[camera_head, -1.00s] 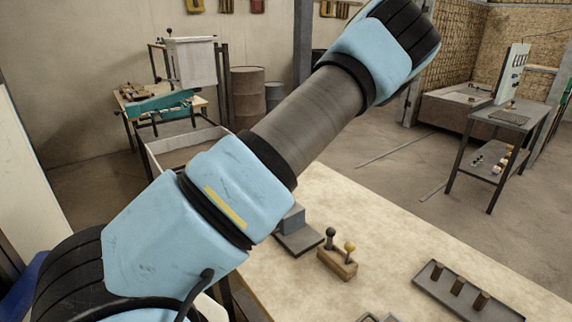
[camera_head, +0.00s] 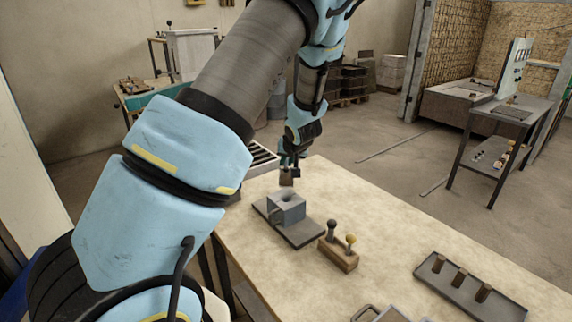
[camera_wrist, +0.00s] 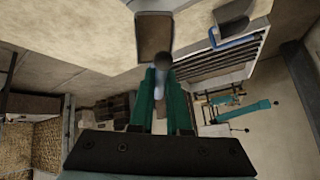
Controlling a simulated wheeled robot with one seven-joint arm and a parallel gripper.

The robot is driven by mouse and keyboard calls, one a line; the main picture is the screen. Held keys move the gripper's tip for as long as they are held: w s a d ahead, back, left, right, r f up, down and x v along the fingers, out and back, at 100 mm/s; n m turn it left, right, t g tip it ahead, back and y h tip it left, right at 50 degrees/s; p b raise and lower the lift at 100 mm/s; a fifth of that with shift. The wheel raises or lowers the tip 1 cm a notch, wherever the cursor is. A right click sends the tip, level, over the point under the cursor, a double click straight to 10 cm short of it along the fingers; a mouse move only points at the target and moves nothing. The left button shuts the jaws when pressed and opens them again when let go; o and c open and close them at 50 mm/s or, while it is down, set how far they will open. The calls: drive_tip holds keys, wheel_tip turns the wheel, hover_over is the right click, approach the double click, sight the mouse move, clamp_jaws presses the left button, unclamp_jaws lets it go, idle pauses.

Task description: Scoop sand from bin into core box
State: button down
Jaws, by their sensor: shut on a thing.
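My gripper (camera_head: 290,158) hangs over the far part of the workbench, just behind and above the grey core box (camera_head: 287,209). The box has a round opening in its top and sits on a dark grey plate. In the wrist view my gripper (camera_wrist: 160,112) has its teal fingers closed around the handle of a ladle (camera_wrist: 155,38). The ladle has a square brown head, which also shows in the head view (camera_head: 286,179). I cannot tell how much sand is in it. The sand bin is hidden behind my arm in the head view.
A wooden block with two ball-topped pegs (camera_head: 340,258) stands just right of the core box. A tray (camera_head: 470,290) with several brown cylinders lies at the front right. A slatted rack (camera_head: 263,158) is beyond the bench's far edge. Bare bench (camera_head: 400,235) lies between block and tray.

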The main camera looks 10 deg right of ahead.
sight(286, 167)
drive_tip(key=shift+s+f+t+b, duration=0.2)
drive_tip(key=shift+t+b, duration=0.2)
drive_tip(key=shift+b, duration=1.55)
drive_tip(key=shift+r, duration=0.2)
drive_tip(key=shift+f, duration=0.1)
drive_tip(key=shift+s+b, duration=0.1)
drive_tip(key=shift+b, duration=0.25)
drive_tip(key=shift+s+a+f+t+b, duration=0.15)
drive_tip(key=shift+s+t+b, duration=0.6)
drive_tip(key=shift+b, duration=2)
drive_tip(key=shift+s+a+t+b, duration=0.15)
drive_tip(key=shift+t+b, duration=0.3)
drive_tip(key=shift+b, duration=0.55)
drive_tip(key=shift+s+n+t+h+b, duration=0.35)
drive_tip(key=shift+t+b, duration=0.25)
drive_tip(key=shift+b, duration=1)
drive_tip(key=shift+s, duration=0.15)
